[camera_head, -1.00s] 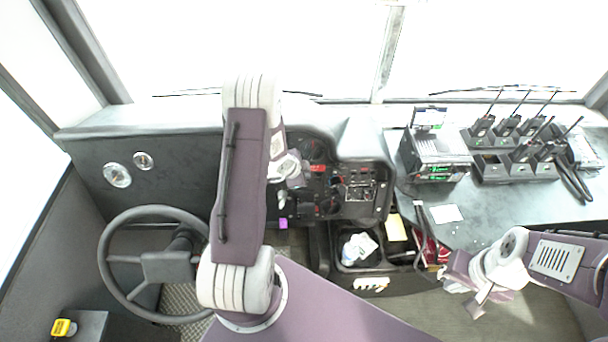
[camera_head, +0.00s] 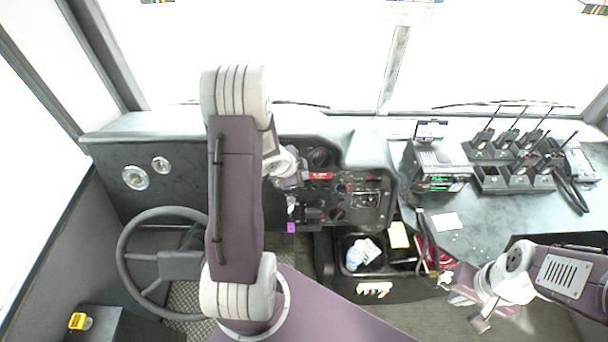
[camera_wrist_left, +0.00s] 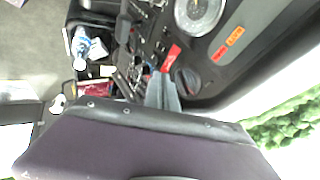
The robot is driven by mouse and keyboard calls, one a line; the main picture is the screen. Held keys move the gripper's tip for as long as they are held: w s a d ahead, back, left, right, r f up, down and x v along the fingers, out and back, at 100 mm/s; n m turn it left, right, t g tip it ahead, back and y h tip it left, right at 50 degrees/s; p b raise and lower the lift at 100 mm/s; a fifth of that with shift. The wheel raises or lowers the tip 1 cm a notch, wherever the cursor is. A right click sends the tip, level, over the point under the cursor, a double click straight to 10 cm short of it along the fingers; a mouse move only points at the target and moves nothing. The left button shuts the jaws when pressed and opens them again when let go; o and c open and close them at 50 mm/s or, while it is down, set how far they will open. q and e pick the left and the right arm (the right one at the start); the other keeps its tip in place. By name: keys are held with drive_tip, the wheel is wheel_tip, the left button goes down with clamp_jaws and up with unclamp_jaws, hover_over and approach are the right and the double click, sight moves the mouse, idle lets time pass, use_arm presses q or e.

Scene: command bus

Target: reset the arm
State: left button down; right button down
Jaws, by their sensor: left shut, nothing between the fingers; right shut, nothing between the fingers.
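My left arm (camera_head: 236,195) rises from the bottom middle of the head view, bent, with a purple link between pale joints. My left gripper (camera_head: 292,206) hangs in front of the dashboard control panel (camera_head: 352,198), partly hidden by the arm. In the left wrist view its grey fingers (camera_wrist_left: 163,92) are together with nothing between them, near a red part of the panel. My right arm (camera_head: 566,278) comes in from the right. My right gripper (camera_head: 482,322) is shut and empty, low over the floor, in front of the desk.
A steering wheel (camera_head: 126,258) stands left of my left arm. Radios in chargers (camera_head: 515,180) and a dark device (camera_head: 440,168) stand on the desk at right. A bin (camera_head: 352,262) holding a bottle sits below the panel. The floor between the bin and right gripper looks clear.

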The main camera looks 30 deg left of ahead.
use_arm(q)
drive_tip(key=w+d+r+t+b, duration=0.1)
drive_tip(key=w+d+r+b, duration=0.15)
drive_tip(key=d+r, duration=0.6)
drive_tip(key=s+d+f+n+g, duration=0.2)
drive_tip(key=s+n, duration=0.3)
drive_tip(key=s, duration=0.4)
drive_tip(key=s+d+f+n+g, duration=0.2)
drive_tip(key=s+n+g, duration=0.2)
drive_tip(key=s, duration=0.5)
drive_tip(key=shift+s+d+f+n+y, duration=0.2)
drive_tip(key=shift+f+n+y, duration=0.15)
drive_tip(key=shift+n, duration=0.65)
use_arm(e)
drive_tip(key=f, duration=0.2)
drive_tip(key=shift+w+f, duration=0.2)
drive_tip(key=shift+f, duration=0.15)
use_arm(q)
drive_tip(key=shift+r, duration=0.1)
use_arm(e)
drive_tip(key=shift+s, duration=0.1)
use_arm(q)
drive_tip(key=shift+a, duration=0.1)
